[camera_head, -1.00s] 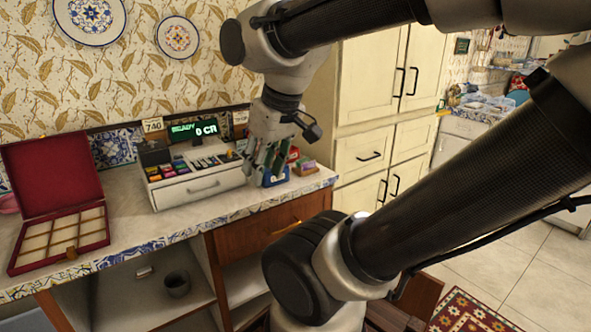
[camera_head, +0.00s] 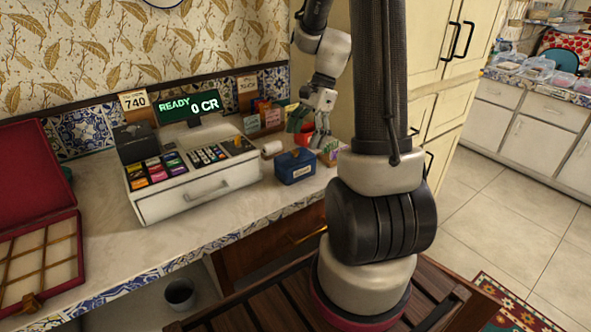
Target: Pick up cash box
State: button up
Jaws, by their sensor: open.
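The cash box appears to be the small blue box (camera_head: 294,168) with a pale label and a brown top piece, standing upright on the counter, right of the cash register. My gripper (camera_head: 316,132) is open, pointing down, and appears beyond the blue box, up and to its right in the picture. I see no contact between them. A red container (camera_head: 303,137) and green items are close to the fingers and make the fingertips hard to separate.
The cash register (camera_head: 196,192) with a green display (camera_head: 188,108) stands left of the box. A white roll (camera_head: 272,148) lies between them. An open red case (camera_head: 45,262) is at far left. Colourful packets (camera_head: 328,152) stand right of the box. Counter (camera_head: 235,222) is clear in front.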

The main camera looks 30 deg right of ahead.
aim_at(295, 158)
jog(key=x, duration=0.8)
jog(key=shift+a+r, duration=0.1)
jog(key=c, duration=1.2)
